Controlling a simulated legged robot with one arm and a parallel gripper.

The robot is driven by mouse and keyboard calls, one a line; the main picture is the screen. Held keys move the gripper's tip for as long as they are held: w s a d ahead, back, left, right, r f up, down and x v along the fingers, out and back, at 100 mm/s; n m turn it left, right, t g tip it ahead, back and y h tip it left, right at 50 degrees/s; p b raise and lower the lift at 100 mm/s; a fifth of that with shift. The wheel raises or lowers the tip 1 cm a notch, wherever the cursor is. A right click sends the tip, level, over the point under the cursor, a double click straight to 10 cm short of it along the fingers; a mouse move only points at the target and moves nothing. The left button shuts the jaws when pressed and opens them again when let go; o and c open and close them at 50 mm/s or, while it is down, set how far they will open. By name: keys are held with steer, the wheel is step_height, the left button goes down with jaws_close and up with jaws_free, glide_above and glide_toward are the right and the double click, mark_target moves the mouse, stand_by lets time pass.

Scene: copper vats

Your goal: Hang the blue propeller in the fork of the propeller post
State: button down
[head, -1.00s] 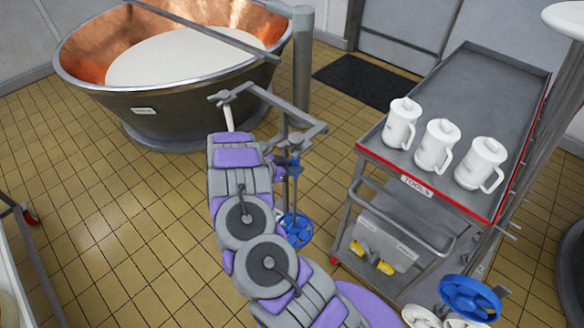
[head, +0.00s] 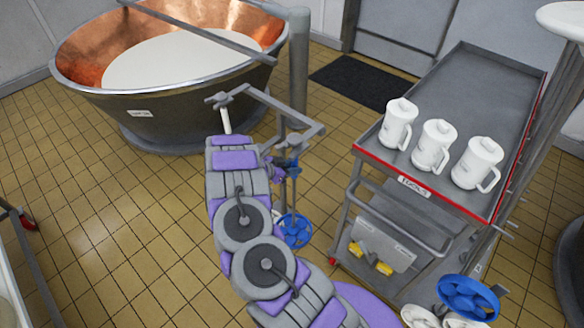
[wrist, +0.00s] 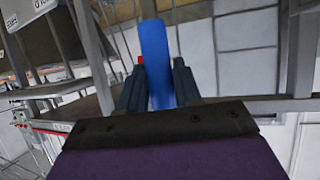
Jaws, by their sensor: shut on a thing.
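In the wrist view my gripper (wrist: 159,78) is shut on a blue bar-shaped part of the blue propeller (wrist: 157,52). In the head view the propeller shows beside my arm, with a blue part at the top, a thin shaft and a blue bladed wheel (head: 293,231) low down. The grey propeller post (head: 283,122) carries a horizontal fork-like frame (head: 303,131) just above the propeller. I cannot tell whether the propeller touches the fork.
A tool cart (head: 408,186) with several shelves stands to the right, with white jugs (head: 435,146) on top. Another blue wheel (head: 468,298) sits at lower right beside white ones. A copper vat (head: 165,105) stands behind the post. Tiled floor (head: 110,215) is clear on the left.

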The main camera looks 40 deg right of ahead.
steer(key=shift+d+f+b, duration=0.15)
steer(key=shift+f+b, duration=0.35)
steer(key=shift+f, duration=0.4)
stand_by(1.0)
steer(key=c, duration=0.7)
jaws_free()
